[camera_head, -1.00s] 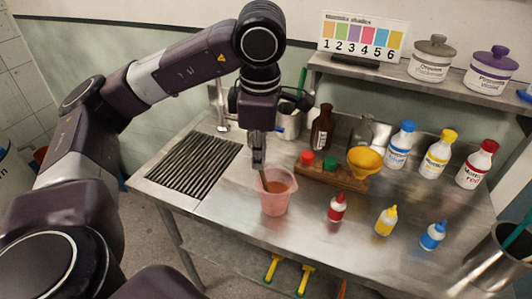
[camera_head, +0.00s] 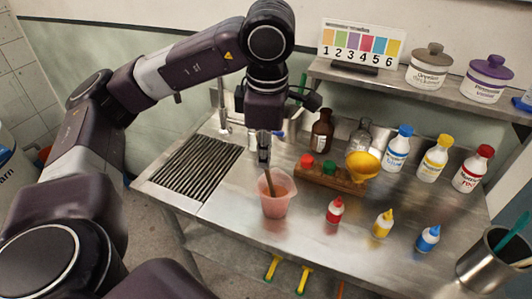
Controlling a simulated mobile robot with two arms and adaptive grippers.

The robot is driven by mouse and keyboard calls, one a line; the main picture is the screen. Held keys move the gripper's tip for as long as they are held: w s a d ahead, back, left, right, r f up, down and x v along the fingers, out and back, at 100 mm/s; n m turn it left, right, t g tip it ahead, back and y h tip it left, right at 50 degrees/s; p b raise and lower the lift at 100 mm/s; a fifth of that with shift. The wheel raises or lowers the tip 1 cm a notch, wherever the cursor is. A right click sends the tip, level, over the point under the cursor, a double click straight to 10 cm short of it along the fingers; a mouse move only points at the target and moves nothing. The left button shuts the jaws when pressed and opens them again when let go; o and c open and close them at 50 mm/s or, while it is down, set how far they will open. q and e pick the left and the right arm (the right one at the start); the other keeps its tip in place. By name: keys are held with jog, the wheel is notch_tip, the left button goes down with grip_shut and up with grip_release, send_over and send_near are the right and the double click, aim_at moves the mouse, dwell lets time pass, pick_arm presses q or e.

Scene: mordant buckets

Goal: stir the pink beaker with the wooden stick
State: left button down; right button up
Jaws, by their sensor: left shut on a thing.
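The pink beaker (camera_head: 274,205) stands upright on the steel bench and holds an orange-pink liquid. My left gripper (camera_head: 264,160) is above the beaker, pointing down, shut on the wooden stick (camera_head: 269,183). The stick hangs slightly tilted, with its lower end inside the beaker; its tip is hidden in the liquid or behind the wall. The gripper stays above the beaker's rim. My right gripper does not show.
A wooden rack (camera_head: 330,178) with red and green caps and a yellow funnel (camera_head: 362,165) stands right of the beaker. Small dropper bottles (camera_head: 335,210) stand at the front right. A ribbed drainboard (camera_head: 190,168) lies left. A steel pot (camera_head: 494,262) is at the right edge.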

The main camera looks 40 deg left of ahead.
pick_arm(q)
jog(key=shift+s+a+r+p, duration=0.1)
jog(key=shift+s+r+p, duration=0.1)
jog(key=shift+r+p, duration=0.95)
jog(key=shift+s+r+p, duration=0.25)
jog(key=shift+r+p, duration=0.75)
jog(key=shift+r, duration=0.3)
jog(key=shift+s+a+r+p, duration=0.1)
jog(key=shift+s+r+p, duration=0.1)
jog(key=shift+r+p, duration=0.95)
jog(key=shift+r, duration=0.1)
notch_tip(320, 180, up, 11)
jog(key=p, duration=1)
